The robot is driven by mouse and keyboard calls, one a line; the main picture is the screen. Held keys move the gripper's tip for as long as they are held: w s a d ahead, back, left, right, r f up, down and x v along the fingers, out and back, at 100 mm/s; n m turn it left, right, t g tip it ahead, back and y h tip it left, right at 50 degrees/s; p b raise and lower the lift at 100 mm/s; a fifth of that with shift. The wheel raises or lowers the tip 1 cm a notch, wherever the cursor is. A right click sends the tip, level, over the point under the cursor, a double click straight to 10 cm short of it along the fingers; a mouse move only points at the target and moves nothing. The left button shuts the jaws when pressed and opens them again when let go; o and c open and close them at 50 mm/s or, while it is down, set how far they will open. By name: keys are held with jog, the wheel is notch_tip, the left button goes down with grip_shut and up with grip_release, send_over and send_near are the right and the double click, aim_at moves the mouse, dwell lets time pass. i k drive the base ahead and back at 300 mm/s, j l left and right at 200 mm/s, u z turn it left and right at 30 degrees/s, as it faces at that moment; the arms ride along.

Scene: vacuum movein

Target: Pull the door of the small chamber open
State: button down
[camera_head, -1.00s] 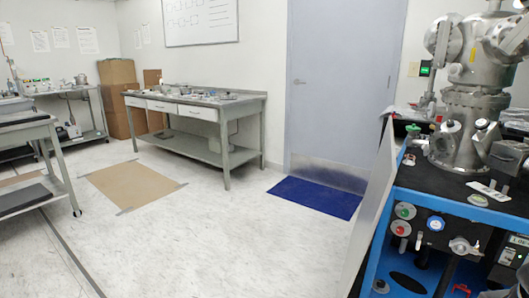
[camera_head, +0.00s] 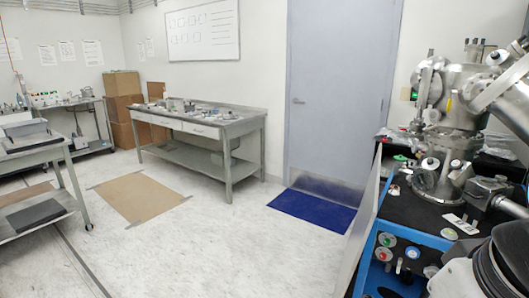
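The steel vacuum apparatus (camera_head: 452,100) stands on a black-topped blue bench at the right. It has a wide upper body, a narrower upright part below, and a horizontal steel section (camera_head: 488,190) at its lower right. The right side of the apparatus is cut off by the picture edge. I cannot tell which part is the small chamber's door, or whether it is open. A white and dark rounded arm part, seemingly mine, covers the lower right corner, in front of the bench. My gripper's fingers do not show.
The blue bench (camera_head: 360,262) has knobs and gauges on its front; a light panel (camera_head: 362,215) stands at its left side. A blue mat (camera_head: 312,210) lies before the grey room door (camera_head: 338,90). A work table (camera_head: 228,130) stands left. The middle floor is clear.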

aim_at(475, 191)
jog(key=z, duration=1.05)
jog(key=i+j, duration=0.25)
jog(key=i, duration=0.25)
jog(key=i+j+z, duration=0.15)
jog(key=i, duration=0.4)
jog(key=j, duration=0.1)
